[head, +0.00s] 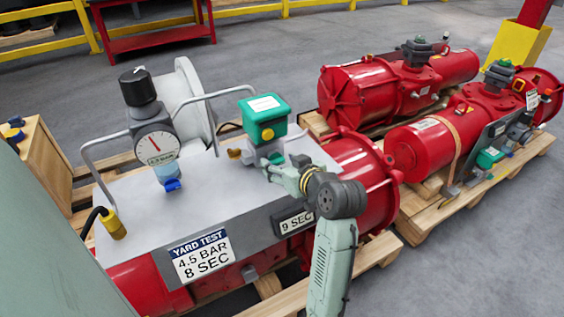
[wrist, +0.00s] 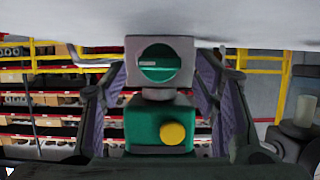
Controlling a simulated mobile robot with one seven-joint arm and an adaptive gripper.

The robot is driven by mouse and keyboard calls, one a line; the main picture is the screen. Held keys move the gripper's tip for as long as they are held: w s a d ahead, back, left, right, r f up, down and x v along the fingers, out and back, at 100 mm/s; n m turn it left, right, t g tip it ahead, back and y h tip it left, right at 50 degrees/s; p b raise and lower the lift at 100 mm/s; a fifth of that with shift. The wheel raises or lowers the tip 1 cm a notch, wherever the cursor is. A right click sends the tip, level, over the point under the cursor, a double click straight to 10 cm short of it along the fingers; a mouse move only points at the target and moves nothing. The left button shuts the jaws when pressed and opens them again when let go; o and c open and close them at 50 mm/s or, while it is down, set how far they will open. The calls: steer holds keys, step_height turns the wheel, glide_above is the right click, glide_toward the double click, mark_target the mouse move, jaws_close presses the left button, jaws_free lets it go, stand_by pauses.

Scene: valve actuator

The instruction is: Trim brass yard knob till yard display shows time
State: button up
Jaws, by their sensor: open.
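The yard display (head: 297,221) on the plate's front edge reads 9 SEC. The yard test sign (head: 201,256) reads 4.5 BAR, 8 SEC. A green-topped valve unit (head: 263,113) carries a round yellow knob (head: 267,134), also seen in the wrist view (wrist: 173,133). A brass-coloured piece (head: 234,153) sticks out at the unit's left; I cannot tell which is the task's brass knob. My gripper (head: 277,170) is open at the unit's lower front. In the wrist view its fingers (wrist: 161,82) flank a grey block with a slotted green dial (wrist: 160,63); contact is unclear.
A pressure gauge (head: 155,143) with a black knob (head: 137,86) stands at the plate's left, its label apparently reading 5.2 BAR. Grey tube handles (head: 205,95) rise around the plate. Other red actuators (head: 385,90) sit on pallets at right.

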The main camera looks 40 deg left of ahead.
steer(key=shift+c, duration=0.6)
steer(key=c, duration=1)
steer(key=shift+c, duration=0.2)
steer(key=shift+s+a+f+n+t+b, duration=0.1)
steer(key=shift+s+f+n+t+b, duration=0.05)
steer(key=shift+n+t+b, duration=0.8)
steer(key=shift+s+a+n+t+h+b, duration=0.15)
steer(key=shift+n+t+h+b, duration=0.15)
steer(key=shift+n+t+b, duration=0.45)
steer(key=shift+n, duration=0.3)
steer(key=o, duration=1.2)
steer(key=shift+c, duration=0.2)
